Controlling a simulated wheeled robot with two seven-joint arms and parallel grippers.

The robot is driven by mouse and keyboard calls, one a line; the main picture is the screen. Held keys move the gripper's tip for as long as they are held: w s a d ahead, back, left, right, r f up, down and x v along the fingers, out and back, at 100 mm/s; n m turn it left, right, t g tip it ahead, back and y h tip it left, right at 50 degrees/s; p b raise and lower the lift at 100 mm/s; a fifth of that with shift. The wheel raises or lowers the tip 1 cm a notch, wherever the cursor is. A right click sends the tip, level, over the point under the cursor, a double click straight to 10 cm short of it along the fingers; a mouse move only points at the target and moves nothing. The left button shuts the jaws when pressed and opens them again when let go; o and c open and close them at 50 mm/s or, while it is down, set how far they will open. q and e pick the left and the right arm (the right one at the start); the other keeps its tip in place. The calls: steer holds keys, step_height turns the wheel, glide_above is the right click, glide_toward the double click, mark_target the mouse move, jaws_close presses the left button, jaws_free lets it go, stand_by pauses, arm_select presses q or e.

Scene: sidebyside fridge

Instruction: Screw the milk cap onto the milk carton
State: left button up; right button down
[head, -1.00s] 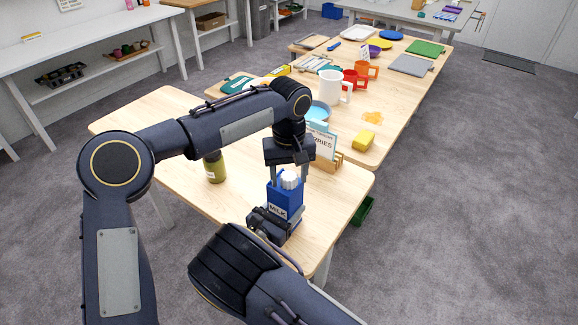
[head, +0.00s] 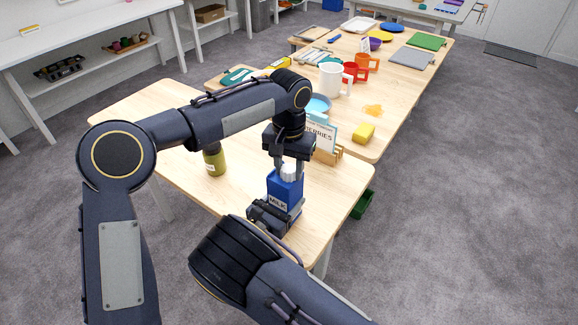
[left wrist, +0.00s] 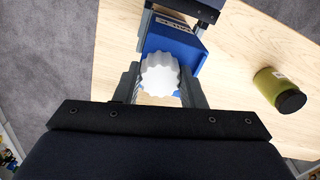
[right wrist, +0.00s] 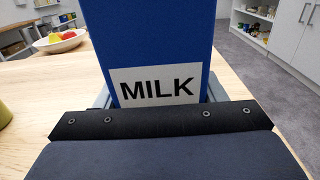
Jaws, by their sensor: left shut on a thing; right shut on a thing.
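The blue milk carton (head: 285,188) stands upright near the table's front corner. Its blue wall with the MILK label fills the right wrist view (right wrist: 155,45). My right gripper (head: 276,211) is shut on the carton's lower part, one finger on each side. The white ridged cap (head: 289,171) is at the carton's top. My left gripper (head: 290,167) points down from above and is shut on the cap, which shows between its fingers in the left wrist view (left wrist: 160,75). The spout is hidden under the cap, so I cannot tell whether the threads engage.
A green bottle (head: 215,162) with a dark lid stands left of the carton. The table between bottle and carton is clear.

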arm_select(q)
steer(key=m, duration=0.9)
steer(key=o, duration=1.1)
steer(key=shift+r, duration=2.25)
steer(key=shift+c, duration=0.5)
